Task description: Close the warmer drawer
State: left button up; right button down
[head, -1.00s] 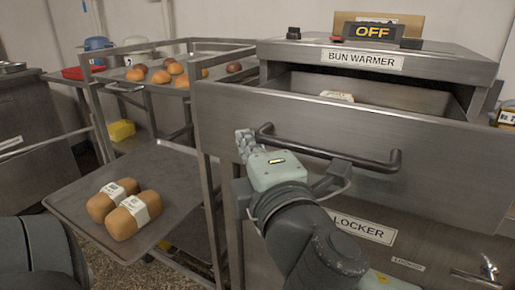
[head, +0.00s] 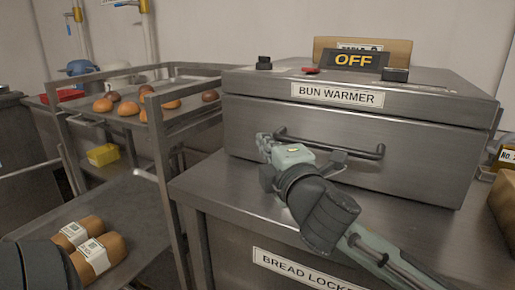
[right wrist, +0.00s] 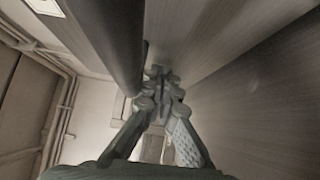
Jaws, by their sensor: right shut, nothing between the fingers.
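The warmer drawer (head: 420,174) is the grey metal front under the "BUN WARMER" label. It sits flush under the lid of the bun warmer (head: 450,90), with no gap showing. Its dark bar handle (head: 345,149) runs across the front. My right gripper (head: 264,143) is shut and empty at the left end of the handle, close to the drawer front. I cannot tell whether it touches. The right wrist view shows the shut fingertips (right wrist: 160,75) between a dark bar and a metal face. My left arm shows only at the lower left; its gripper is out of view.
The warmer stands on a metal bread locker counter (head: 235,190). At left, a rack (head: 165,150) holds a tray of buns, and a lower tray (head: 130,215) holds wrapped loaves (head: 98,253). A wooden block (head: 503,200) stands at the right edge. The counter front is mostly clear.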

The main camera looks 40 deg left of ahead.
jog(key=shift+w+r, duration=0.1)
jog(key=shift+w, duration=0.5)
jog(key=shift+d, duration=0.3)
jog(key=v, duration=1.1)
jog(key=shift+s+d, duration=0.1)
jog(key=shift+s, duration=0.4)
